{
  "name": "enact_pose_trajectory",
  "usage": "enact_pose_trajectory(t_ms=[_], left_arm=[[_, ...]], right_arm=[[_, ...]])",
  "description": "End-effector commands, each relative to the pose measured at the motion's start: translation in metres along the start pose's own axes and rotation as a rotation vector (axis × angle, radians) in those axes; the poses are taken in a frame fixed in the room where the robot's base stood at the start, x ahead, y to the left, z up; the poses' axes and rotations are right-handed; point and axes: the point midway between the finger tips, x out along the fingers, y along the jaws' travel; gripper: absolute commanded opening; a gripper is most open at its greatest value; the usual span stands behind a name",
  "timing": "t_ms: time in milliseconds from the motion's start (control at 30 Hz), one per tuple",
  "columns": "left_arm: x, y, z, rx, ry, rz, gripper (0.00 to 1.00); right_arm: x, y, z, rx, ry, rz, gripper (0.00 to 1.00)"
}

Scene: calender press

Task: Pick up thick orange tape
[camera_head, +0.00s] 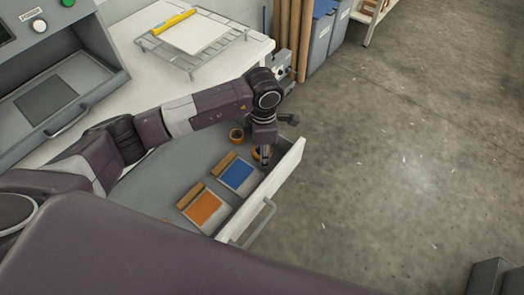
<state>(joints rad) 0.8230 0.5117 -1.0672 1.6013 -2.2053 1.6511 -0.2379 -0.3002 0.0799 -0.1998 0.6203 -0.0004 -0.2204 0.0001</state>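Two orange tape rolls lie near the far end of the open drawer (285,185). One tape roll (236,136) sits to the left, in plain view. The other tape roll (256,153) is partly hidden by my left gripper (265,158), which points down into the drawer at this roll. I cannot tell whether the fingers touch it, are around it or only in front of it, nor whether they are open or shut. Which roll is thicker is not clear at this size. My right gripper is not in view.
The drawer also holds a blue-bladed scraper (237,175) and an orange-bladed one (204,208). Its white front with a grey handle (262,222) stands on the right. A wire rack (192,42) is on the white worktop. Brown tubes and grey bins (320,42) stand behind.

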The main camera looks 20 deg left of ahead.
Motion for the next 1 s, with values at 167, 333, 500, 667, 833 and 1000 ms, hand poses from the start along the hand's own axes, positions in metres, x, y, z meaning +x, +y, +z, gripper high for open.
enact_pose_trajectory(t_ms=[167, 333, 500, 667, 833, 1000], left_arm=[[0.000, 0.000, 0.000, 0.000, 0.000, 0.000, 0.14], [0.000, 0.000, 0.000, 0.000, 0.000, 0.000, 0.00], [-0.001, 0.000, 0.000, 0.000, 0.000, 0.000, 0.00], [-0.002, 0.000, 0.000, 0.000, -0.001, 0.001, 0.00], [-0.012, 0.001, 0.001, 0.001, -0.002, 0.002, 0.00], [-0.040, 0.002, 0.001, 0.001, -0.004, 0.005, 0.00]], right_arm=[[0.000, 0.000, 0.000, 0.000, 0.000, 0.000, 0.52], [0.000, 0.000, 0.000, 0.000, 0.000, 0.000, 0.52], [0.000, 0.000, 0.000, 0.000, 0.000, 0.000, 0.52], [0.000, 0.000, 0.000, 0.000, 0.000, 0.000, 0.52], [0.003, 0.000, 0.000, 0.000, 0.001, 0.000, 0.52], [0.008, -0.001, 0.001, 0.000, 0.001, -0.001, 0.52]])
